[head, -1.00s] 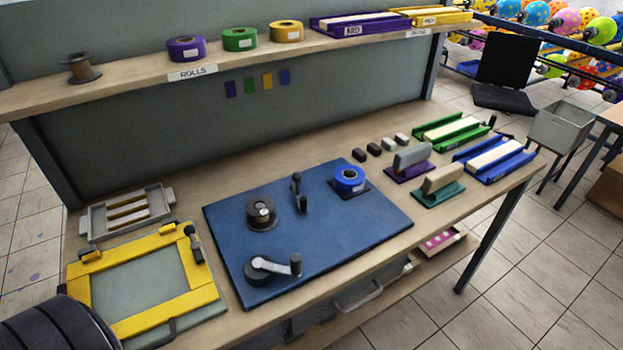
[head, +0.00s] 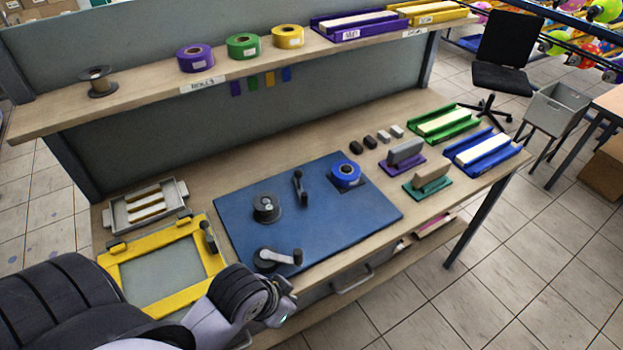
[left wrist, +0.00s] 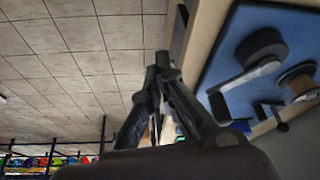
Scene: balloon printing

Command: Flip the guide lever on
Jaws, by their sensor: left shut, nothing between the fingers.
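A small dark upright lever (head: 300,187), which looks like the guide lever, stands on the blue board (head: 350,215) between a dark spool (head: 266,208) and a blue roll (head: 347,175). A crank with a grey arm (head: 278,259) sits at the board's front edge. My left gripper (left wrist: 158,58) is shut and empty in the left wrist view, beside the table edge and apart from the blue board, which shows at the right of that view (left wrist: 232,45). In the head view my left arm covers the lower left; its fingertips are not clear there. My right gripper is not in view.
A yellow frame (head: 205,285) with a dark lever (head: 208,236) lies left of the board, partly hidden by my arm. A grey tray (head: 118,216) is behind it. Squeegees (head: 430,177) and coloured trays (head: 490,152) stand to the right. The shelf (head: 140,98) overhangs the back.

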